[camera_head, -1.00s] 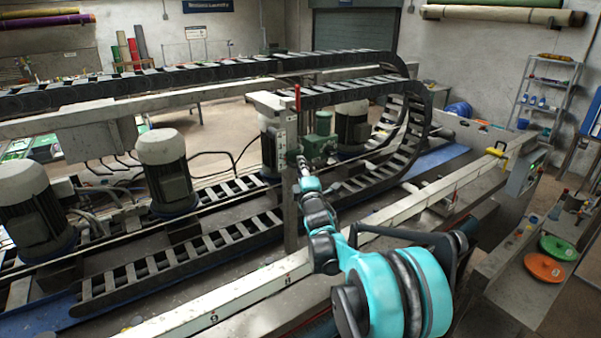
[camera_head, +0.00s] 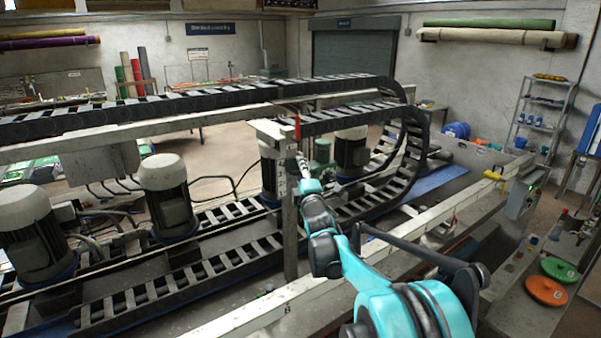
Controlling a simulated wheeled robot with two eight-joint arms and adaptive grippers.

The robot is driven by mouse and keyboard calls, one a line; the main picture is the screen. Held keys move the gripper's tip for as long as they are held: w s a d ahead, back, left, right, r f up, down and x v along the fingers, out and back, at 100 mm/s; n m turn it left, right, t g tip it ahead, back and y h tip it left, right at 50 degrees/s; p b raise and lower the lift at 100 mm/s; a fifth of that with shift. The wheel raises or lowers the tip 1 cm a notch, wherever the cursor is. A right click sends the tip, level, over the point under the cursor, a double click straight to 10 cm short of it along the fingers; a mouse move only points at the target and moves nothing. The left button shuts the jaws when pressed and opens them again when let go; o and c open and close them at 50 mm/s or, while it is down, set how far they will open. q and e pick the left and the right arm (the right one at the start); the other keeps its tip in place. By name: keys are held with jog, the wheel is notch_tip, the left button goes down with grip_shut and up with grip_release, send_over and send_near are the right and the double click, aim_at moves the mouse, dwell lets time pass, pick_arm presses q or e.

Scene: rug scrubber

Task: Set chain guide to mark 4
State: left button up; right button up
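An upright grey post (camera_head: 290,236) stands mid-picture at the near side of the chain machine, with a light plate of small dark marks (camera_head: 281,170) on its upper part; the marks are too small to read. A red handle-like piece (camera_head: 297,127) hangs at the post's top right. The dark cable chain (camera_head: 340,111) runs past behind it and curves down at the right. My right gripper (camera_head: 302,160) is beside the post, just below the red piece. Its fingers are too small to tell open from shut, or whether they touch anything. My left gripper is out of view.
A long white rail (camera_head: 395,242) with black figures crosses the front; an 8 shows near the bottom. A yellow handle (camera_head: 493,175) sits at its far end. Motors with white caps (camera_head: 164,185) stand at left. Orange (camera_head: 546,290) and green (camera_head: 559,270) discs lie at right.

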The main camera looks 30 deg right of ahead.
jog(key=v, duration=1.2)
dwell(0.3)
